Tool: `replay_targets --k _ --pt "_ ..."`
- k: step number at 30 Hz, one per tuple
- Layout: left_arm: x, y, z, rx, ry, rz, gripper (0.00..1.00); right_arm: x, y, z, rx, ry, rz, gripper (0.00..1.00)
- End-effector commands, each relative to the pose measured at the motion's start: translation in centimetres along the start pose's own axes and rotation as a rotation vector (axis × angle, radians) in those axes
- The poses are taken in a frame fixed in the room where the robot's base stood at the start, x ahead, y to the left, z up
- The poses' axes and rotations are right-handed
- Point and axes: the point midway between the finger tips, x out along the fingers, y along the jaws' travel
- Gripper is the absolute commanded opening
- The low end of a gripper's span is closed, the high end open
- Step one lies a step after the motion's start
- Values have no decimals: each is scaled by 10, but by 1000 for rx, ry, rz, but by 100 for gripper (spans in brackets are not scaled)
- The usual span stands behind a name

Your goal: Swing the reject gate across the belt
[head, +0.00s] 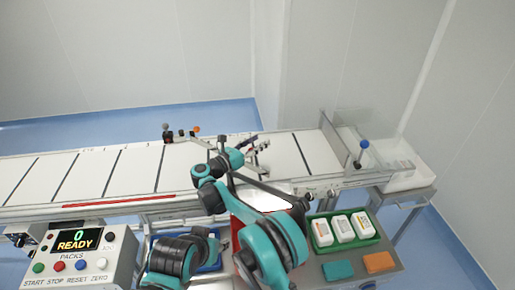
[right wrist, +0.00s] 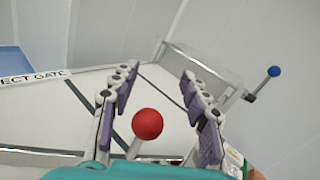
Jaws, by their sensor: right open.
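A red ball knob (right wrist: 148,124) on a pale stem stands between the spread purple-padded fingers of my right gripper (right wrist: 160,75) in the right wrist view. I cannot tell whether a finger touches it. My right gripper also shows over the belt (head: 320,155) in the head view (head: 262,146), open and empty. A printed gate label (right wrist: 35,76) lies at the left of the wrist view. The gate arm itself is largely hidden by my gripper and arm, so its angle is unclear. My left gripper is not in view.
A blue-knobbed lever (head: 364,146) stands at the belt's right end, beside a white bin (head: 410,178). In front are a green tray (head: 375,243) of white packs and a control box (head: 85,262) reading READY. Small knobs (head: 166,127) stand along the far rail.

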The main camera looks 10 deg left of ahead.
Motion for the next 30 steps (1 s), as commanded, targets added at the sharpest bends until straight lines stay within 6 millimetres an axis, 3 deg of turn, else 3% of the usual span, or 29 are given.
replay_targets --k 3,9,25,28,30 --pt "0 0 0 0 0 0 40 0 -5 25 0 0 0 46" --pt "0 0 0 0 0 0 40 0 -11 57 0 1 0 46" --pt "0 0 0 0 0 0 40 3 -16 76 -14 -13 9 46" --pt "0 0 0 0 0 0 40 17 -27 106 -76 -75 47 46" --pt "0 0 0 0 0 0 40 30 -39 140 -164 -155 95 46"
